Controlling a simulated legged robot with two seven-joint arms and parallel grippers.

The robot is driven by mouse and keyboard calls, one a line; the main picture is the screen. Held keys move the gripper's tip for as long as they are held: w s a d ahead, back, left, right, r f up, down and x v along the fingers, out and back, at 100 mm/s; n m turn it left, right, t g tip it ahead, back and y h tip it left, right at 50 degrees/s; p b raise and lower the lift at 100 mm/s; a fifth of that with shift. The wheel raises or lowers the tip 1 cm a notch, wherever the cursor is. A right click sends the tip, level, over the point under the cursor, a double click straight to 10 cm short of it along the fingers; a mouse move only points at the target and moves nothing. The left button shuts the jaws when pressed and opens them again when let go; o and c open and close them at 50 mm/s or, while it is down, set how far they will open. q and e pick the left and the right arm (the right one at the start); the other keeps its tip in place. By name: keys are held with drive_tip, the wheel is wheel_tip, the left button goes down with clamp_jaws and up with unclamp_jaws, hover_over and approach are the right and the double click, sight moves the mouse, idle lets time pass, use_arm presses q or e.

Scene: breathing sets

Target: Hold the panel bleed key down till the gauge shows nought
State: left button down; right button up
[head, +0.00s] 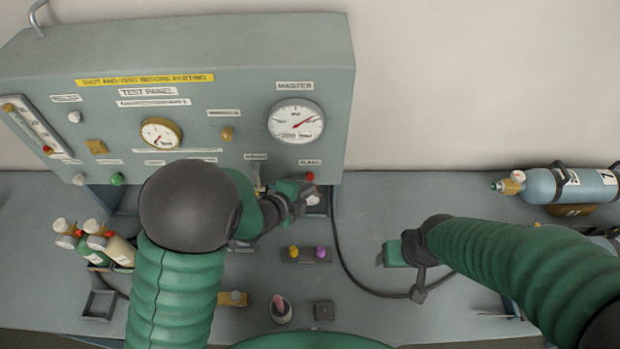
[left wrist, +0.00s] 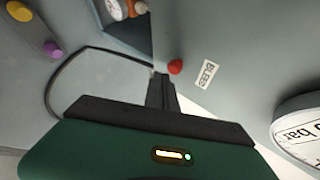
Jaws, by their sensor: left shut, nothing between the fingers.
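The bleed key is a small red button (head: 310,177) at the test panel's lower right, by a BLEED label. It also shows in the left wrist view (left wrist: 176,67). My left gripper (head: 306,192) is shut and empty, its fingertips (left wrist: 160,80) close beside the red key; I cannot tell whether they touch it. The master gauge (head: 295,121) has a white dial, its red needle pointing up and right, away from the dial's lower left. In the left wrist view the gauge (left wrist: 301,132) is cut off. My right gripper (head: 390,254) hangs over the bench; its fingers are unclear.
A second brass-rimmed gauge (head: 160,134) sits left on the panel. A black hose (head: 348,268) curves over the bench. Small bottles (head: 118,250) stand at left, and a blue cylinder (head: 580,185) lies at right. A block with yellow and purple knobs (head: 306,255) sits in front.

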use_arm(q)
drive_tip(key=shift+w, duration=0.2)
drive_tip(key=shift+w+r, duration=0.15)
drive_tip(key=shift+w, duration=0.45)
idle(7.2)
